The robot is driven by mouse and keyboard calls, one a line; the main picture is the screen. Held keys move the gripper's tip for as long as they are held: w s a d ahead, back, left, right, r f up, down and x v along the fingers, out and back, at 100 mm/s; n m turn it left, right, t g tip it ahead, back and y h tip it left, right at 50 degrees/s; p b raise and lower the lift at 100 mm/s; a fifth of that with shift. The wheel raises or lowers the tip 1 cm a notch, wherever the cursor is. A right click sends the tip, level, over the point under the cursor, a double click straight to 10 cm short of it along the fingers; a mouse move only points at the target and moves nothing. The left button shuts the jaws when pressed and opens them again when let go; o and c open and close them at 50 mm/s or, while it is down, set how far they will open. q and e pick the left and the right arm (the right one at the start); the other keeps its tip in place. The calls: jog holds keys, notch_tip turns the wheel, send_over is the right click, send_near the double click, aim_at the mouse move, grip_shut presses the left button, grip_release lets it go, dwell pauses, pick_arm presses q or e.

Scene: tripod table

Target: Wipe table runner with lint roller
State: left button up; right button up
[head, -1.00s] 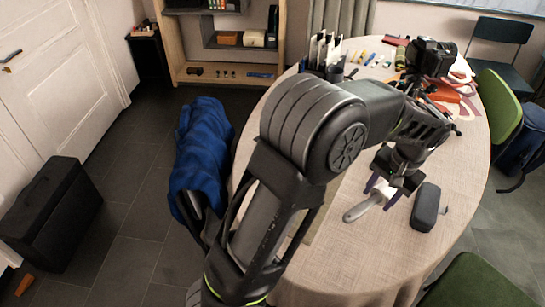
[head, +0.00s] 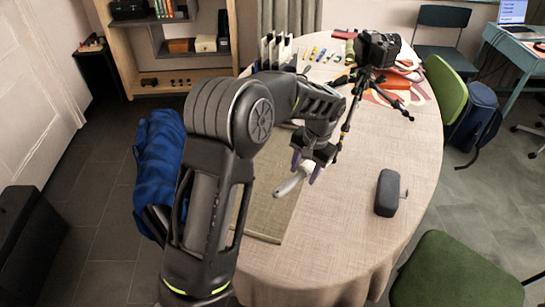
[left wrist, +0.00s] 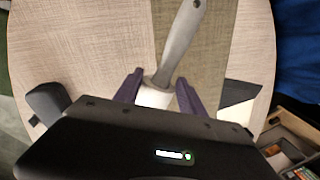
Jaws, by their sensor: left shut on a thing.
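The lint roller has a grey handle (head: 289,185) and a white head (left wrist: 153,96). My left gripper (head: 309,170) is shut on it near the head; its purple fingers also show in the left wrist view (left wrist: 158,88). The handle points toward the front left in the head view. The table runner (head: 265,215) is an olive-green strip on the left part of the round table (head: 335,225). In the left wrist view the runner (left wrist: 216,55) lies under the handle. My arm hides part of the runner, and I cannot tell whether the roller touches it. My right gripper is not in view.
A camera on a small tripod (head: 356,98) stands right behind my gripper. A dark grey case (head: 387,193) lies to the right. Pens and upright holders (head: 280,50) are at the back. The table's front right is clear. A green chair (head: 455,275) stands close by.

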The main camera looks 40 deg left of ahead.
pick_arm(q)
jog(key=a+f, duration=0.2)
jog(key=a, duration=0.9)
jog(key=shift+w+p, duration=0.15)
jog(key=shift+p, duration=0.3)
jog(key=shift+f, duration=0.15)
